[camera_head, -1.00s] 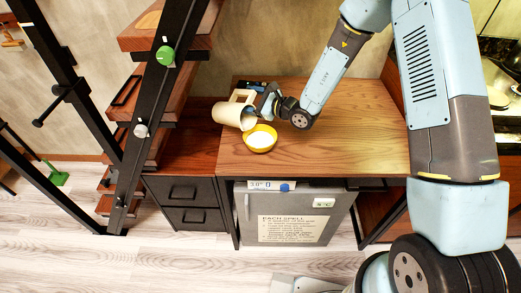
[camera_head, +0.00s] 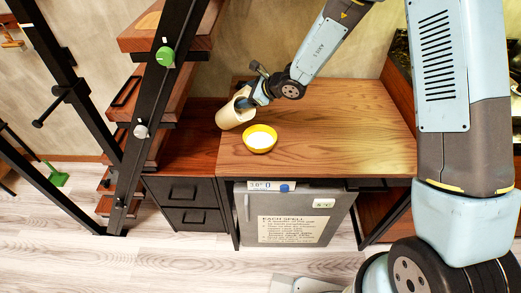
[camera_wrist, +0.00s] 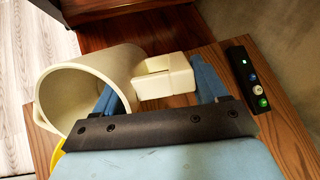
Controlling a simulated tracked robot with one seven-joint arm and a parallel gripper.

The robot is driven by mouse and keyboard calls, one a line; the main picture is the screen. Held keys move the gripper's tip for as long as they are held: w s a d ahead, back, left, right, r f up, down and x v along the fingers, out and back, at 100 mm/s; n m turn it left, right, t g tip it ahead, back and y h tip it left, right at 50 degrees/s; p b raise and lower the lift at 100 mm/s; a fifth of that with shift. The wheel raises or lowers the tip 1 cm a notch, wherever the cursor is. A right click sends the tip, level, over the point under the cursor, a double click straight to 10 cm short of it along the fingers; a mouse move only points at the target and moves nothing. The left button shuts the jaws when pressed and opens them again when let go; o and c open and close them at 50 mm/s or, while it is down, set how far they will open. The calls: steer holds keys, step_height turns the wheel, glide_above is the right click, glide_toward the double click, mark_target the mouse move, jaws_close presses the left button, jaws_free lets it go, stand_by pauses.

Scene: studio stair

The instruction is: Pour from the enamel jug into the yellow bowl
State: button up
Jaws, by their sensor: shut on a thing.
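The cream enamel jug (camera_head: 234,113) is tilted, up and to the left of the yellow bowl (camera_head: 260,149) in the head view. My gripper (camera_head: 252,98) is at the jug's right side. In the wrist view, my gripper (camera_wrist: 160,85) is shut on the handle of the jug (camera_wrist: 92,62). The jug's mouth faces the lower left there, and its visible inside looks bare. The bowl stands on the wooden table with white contents inside; no stream shows. Only a sliver of the bowl (camera_wrist: 57,153) shows in the wrist view, behind my gripper.
The wooden table top (camera_head: 350,130) is clear to the right of the bowl. A black strip with buttons (camera_wrist: 250,80) lies near the table's back edge. A darker drawer cabinet (camera_head: 190,190) adjoins at left, beside a black-railed stair (camera_head: 160,90). A small fridge (camera_head: 295,215) stands below.

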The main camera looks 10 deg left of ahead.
steer(key=shift+w+a+r+g+h, duration=0.2)
steer(key=shift+a+g+h, duration=0.15)
steer(key=shift+h, duration=0.25)
steer(key=shift+a+h+b, duration=0.4)
steer(key=shift+a+b, duration=0.1)
steer(key=shift+b, duration=0.15)
steer(key=shift+w+a+g+h+b, duration=0.3)
steer(key=shift+a+h+b, duration=0.25)
steer(key=shift+b, duration=0.1)
steer(key=shift+w+a+g+h+b, duration=0.25)
steer(key=shift+a+h+b, duration=0.15)
steer(key=shift+h+b, duration=0.2)
steer(key=shift+w+a+b, duration=0.15)
steer(key=shift+a+b, duration=0.15)
steer(key=shift+h, duration=0.25)
steer(key=shift+w+a+f+g+h+b, duration=0.2)
steer(key=shift+a+g+h+b, duration=0.1)
steer(key=shift+g+h+b, duration=0.1)
steer(key=shift+w+a+f+g+h+b, duration=0.35)
steer(key=shift+a+f+h+b, duration=0.25)
steer(key=shift+h, duration=0.4)
